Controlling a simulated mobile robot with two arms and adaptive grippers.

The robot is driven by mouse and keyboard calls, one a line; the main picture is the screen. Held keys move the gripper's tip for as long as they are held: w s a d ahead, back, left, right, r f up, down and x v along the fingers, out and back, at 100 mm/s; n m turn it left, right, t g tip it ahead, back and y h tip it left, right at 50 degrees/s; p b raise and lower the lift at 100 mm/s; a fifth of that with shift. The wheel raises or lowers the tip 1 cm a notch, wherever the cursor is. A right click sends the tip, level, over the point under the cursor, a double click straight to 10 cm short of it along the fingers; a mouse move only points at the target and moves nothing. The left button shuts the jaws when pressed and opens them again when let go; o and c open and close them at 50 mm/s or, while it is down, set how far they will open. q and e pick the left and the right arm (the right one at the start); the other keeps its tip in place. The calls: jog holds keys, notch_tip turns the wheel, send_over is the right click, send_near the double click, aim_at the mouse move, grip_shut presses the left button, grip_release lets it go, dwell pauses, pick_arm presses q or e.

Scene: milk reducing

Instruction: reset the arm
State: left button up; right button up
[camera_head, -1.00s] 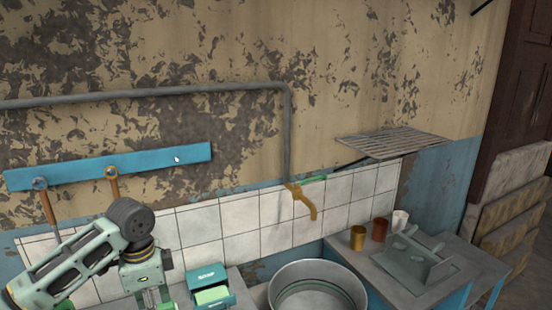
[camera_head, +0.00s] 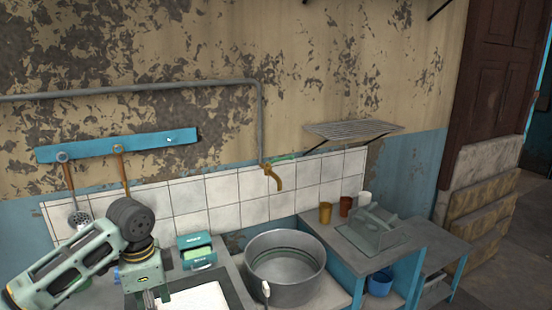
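My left arm comes in from the lower left. Its wrist is bent downward above the grey counter, and the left gripper (camera_head: 150,298) is only partly seen at the bottom of the view, so I cannot tell whether it is open or shut. It is left of a white flat surface on the counter. My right arm and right gripper are not in view.
A large metal basin (camera_head: 287,292) stands right of my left arm. A green box (camera_head: 194,242) sits behind the wrist. Cups (camera_head: 345,206) and a dish rack (camera_head: 372,236) stand on the right counter. A brass tap (camera_head: 273,177) juts from the tiled wall.

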pick_arm(q)
jog(key=w+d+f+n+t+h+b, duration=0.1)
jog(key=w+f+n+b, duration=0.1)
jog(key=f, duration=0.9)
jog(key=w+d+f+n+t+b, duration=0.1)
jog(key=d+f+n, duration=0.1)
jog(key=f, duration=0.9)
jog(key=s+a+f+n+b, duration=0.15)
jog(key=s+f, duration=0.25)
jog(key=f, duration=0.7)
jog(key=s+f+n+b, duration=0.15)
jog(key=s+f, duration=0.25)
jog(key=f, duration=0.7)
jog(key=s+f+n+b, duration=0.2)
jog(key=s+f, duration=1.5)
jog(key=s, duration=0.1)
jog(key=s+d+f+b, duration=0.1)
jog(key=s+f, duration=0.3)
jog(key=s, duration=0.8)
jog(key=s+d+f+n+g+y+b, duration=0.1)
jog(key=s+f, duration=0.3)
jog(key=s, duration=0.9)
jog(key=shift+d, duration=0.35)
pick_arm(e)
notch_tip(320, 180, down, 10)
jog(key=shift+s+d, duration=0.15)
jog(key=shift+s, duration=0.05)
